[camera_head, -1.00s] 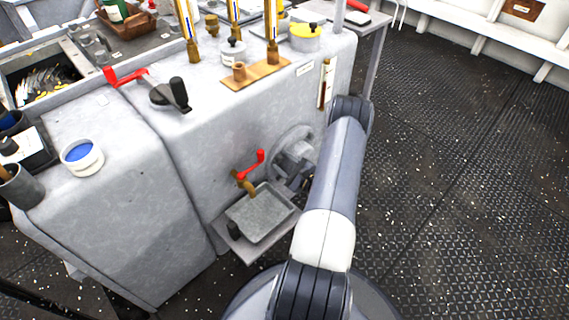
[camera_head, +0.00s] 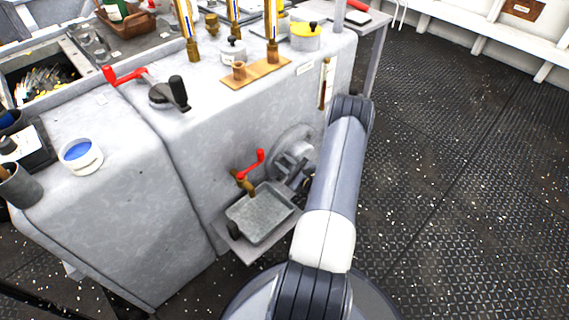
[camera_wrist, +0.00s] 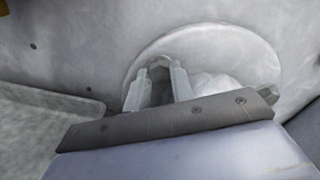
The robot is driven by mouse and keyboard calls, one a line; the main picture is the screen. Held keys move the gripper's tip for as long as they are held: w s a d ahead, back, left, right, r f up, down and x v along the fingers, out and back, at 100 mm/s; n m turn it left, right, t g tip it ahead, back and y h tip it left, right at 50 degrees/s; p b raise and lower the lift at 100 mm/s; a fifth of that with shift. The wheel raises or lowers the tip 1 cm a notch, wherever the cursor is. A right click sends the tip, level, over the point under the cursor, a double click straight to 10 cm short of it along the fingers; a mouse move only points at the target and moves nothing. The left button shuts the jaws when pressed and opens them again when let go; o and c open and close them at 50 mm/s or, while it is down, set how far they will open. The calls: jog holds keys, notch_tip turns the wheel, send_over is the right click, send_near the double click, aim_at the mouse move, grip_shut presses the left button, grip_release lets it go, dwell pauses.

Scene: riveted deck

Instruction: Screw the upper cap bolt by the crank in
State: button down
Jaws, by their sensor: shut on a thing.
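The upper cap bolt (camera_wrist: 160,69) shows as a grey hex head on the round pale cap in the wrist view. My gripper (camera_wrist: 158,84) has one finger on each side of it and is shut on it. The round cap (camera_wrist: 225,50) stands out from the engine side; in the head view its rim (camera_head: 287,138) shows beside my arm. A second hex bolt (camera_wrist: 269,93) sits at the cap's lower right in the wrist view. My gripper (camera_head: 291,166) partly covers the cap in the head view. The bolt's shank and depth are hidden.
A grey drip tray (camera_head: 259,213) lies left of the cap, under a red-handled tap (camera_head: 250,166). A gauge (camera_head: 326,84) hangs above the cap. Open deck (camera_head: 450,190) lies to the right.

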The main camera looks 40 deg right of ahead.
jog(key=shift+m+b, duration=0.4)
jog(key=shift+m, duration=1.2)
jog(key=c, duration=1.2)
grip_release()
